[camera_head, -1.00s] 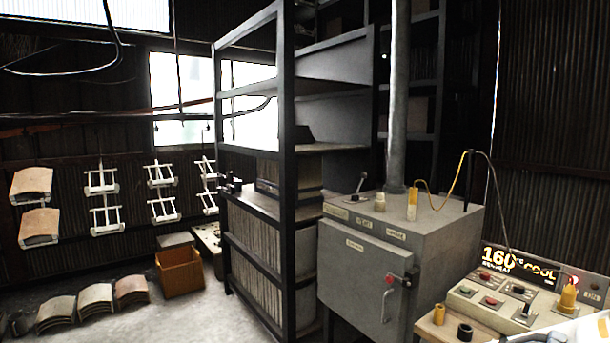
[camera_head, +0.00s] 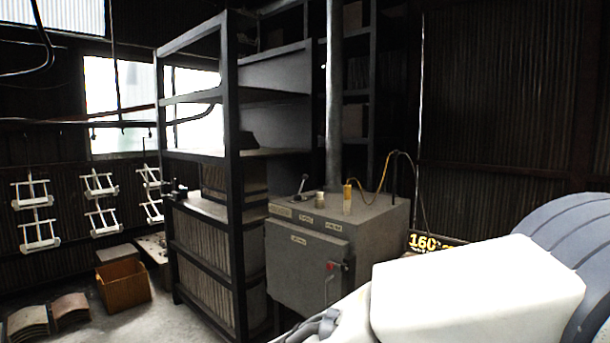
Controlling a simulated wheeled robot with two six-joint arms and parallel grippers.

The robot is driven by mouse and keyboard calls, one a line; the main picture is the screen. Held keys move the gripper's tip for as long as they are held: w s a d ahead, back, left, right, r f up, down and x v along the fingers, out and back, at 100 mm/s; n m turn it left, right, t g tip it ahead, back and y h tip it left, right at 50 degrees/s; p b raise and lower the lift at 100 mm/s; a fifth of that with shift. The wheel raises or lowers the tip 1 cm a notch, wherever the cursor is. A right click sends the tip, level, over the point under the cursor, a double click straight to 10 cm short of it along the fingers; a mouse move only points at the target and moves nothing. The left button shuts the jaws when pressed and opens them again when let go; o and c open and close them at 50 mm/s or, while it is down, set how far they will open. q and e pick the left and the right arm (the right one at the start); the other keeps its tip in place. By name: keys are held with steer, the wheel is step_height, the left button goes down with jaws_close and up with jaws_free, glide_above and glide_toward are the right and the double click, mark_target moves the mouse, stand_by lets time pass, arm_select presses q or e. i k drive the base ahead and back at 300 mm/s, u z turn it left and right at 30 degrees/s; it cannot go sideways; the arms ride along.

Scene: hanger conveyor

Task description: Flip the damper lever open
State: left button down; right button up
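The damper lever (camera_head: 301,188), a short metal lever with a dark tip, stands on top of the grey oven cabinet (camera_head: 290,268), near its back left corner. It stands nearly upright, its tip leaning slightly right. My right arm comes in from the lower right, large and close to the camera. The part of my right gripper (camera_head: 316,328) that shows is grey, at the bottom edge, low in front of the cabinet and well apart from the lever. Its fingers cannot be made out clearly. My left gripper is out of view.
A yellow plug with a cable (camera_head: 347,190) and small knobs stand on the cabinet top, right of the lever. A red-knobbed door handle (camera_head: 331,267) is on its front. A metal flue pipe (camera_head: 334,100) rises behind. A dark shelf rack (camera_head: 232,180) stands left. My arm hides the control panel.

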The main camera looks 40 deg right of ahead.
mark_target(302, 185)
steer(key=u, duration=0.1)
steer(key=i, duration=2.4)
steer(key=z, duration=1.55)
steer(key=i, duration=0.85)
steer(key=z, duration=0.75)
